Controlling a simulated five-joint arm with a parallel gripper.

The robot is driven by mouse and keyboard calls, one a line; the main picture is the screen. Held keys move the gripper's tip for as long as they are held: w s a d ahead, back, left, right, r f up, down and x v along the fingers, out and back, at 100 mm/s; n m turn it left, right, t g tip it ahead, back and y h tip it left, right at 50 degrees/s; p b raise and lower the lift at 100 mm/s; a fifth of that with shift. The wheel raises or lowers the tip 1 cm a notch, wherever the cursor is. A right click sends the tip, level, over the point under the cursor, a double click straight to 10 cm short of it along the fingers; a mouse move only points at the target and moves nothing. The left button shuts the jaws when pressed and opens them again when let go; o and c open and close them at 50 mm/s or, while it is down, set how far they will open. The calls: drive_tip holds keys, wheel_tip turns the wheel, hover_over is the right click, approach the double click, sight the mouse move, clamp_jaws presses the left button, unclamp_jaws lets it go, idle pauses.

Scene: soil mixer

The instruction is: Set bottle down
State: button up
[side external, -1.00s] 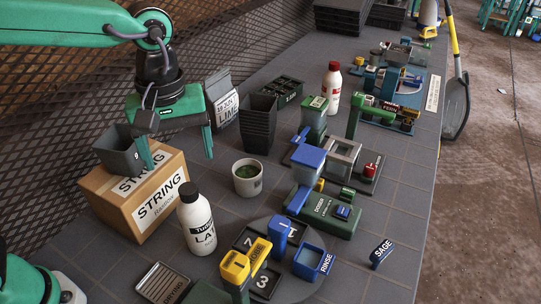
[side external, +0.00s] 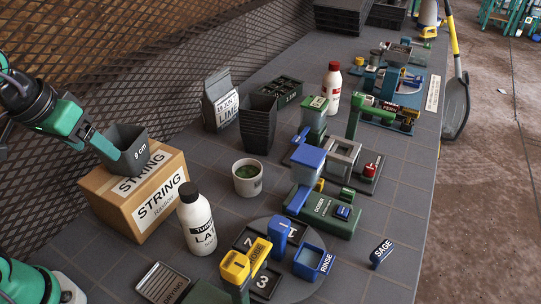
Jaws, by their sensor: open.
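A white bottle with a black cap (side external: 197,222) stands upright on the grey bench, in front of the string box. A second white bottle, with a red cap (side external: 332,90), stands upright further back. My gripper (side external: 112,148) is open at the left, its fingers reaching down to the right beside the grey 9 cm pot (side external: 128,152). Whether a finger touches the pot or only overlaps it in this view, I cannot tell. My gripper is apart from both bottles.
The pot sits on the cardboard string box (side external: 158,207). A white cup of green material (side external: 247,178), a black pot stack (side external: 258,122) and a lime bag (side external: 220,100) stand nearby. The round turntable (side external: 262,238) and blue-green machines fill the right. Some bench lies clear between them.

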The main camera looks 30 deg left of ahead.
drive_tip(key=shift+s+a+f+m+t, duration=0.25)
drive_tip(key=shift+s+a+m, duration=0.15)
drive_tip(key=shift+s+a, duration=0.1)
drive_tip(key=shift+s+a+f+m+t, duration=0.15)
drive_tip(key=shift+s+a+f+m, duration=0.05)
drive_tip(key=shift+s+a+m, duration=0.25)
idle(0.7)
